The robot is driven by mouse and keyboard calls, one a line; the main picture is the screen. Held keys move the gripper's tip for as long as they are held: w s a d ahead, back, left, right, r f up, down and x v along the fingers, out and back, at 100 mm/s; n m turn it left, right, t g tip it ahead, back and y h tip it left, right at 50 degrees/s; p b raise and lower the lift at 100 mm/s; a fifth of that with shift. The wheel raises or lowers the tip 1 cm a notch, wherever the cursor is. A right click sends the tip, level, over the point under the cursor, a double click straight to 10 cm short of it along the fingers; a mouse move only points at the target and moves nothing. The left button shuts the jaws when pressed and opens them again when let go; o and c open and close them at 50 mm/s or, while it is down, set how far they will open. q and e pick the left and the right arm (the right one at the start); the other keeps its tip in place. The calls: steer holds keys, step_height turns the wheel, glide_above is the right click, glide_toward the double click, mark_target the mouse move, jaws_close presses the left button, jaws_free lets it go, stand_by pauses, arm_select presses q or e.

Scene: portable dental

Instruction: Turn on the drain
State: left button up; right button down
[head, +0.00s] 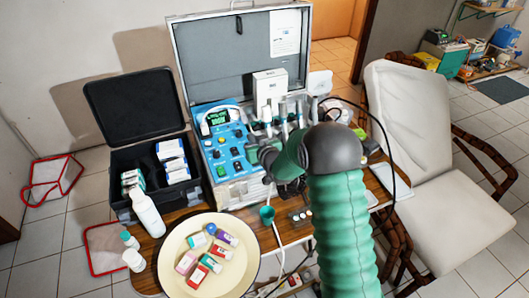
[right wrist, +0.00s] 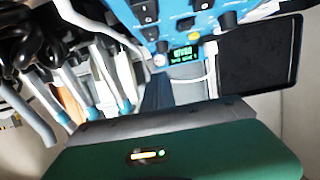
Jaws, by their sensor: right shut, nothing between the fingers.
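The portable dental unit is an open grey metal case with a blue control panel (head: 214,155), dark knobs and a small green display (head: 218,117). No label is legible, so I cannot tell which control is the drain. My right gripper (head: 254,150) is shut and empty at the panel's right edge. The wrist and arm hide part of the unit; I cannot tell whether the fingers touch it. In the right wrist view the blue panel (right wrist: 188,20) is at the top, upside down, with its display (right wrist: 184,54). My left gripper is out of view.
Several handpieces and hoses hang right of the panel, close to my right wrist; they show at left in the wrist view (right wrist: 100,80). A round cream tray (head: 185,275) with small boxes, a black case (head: 115,165) and bottles crowd the table. A cream chair (head: 410,110) stands right.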

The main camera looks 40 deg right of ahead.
steer(key=s, duration=0.2)
steer(key=s+a, duration=0.1)
steer(key=s, duration=0.2)
steer(key=s+a+b, duration=0.1)
steer(key=s, duration=0.2)
steer(key=shift+s, duration=0.25)
steer(key=shift+s+r, duration=0.2)
steer(key=shift+s, duration=0.4)
steer(key=shift+w+f, duration=0.15)
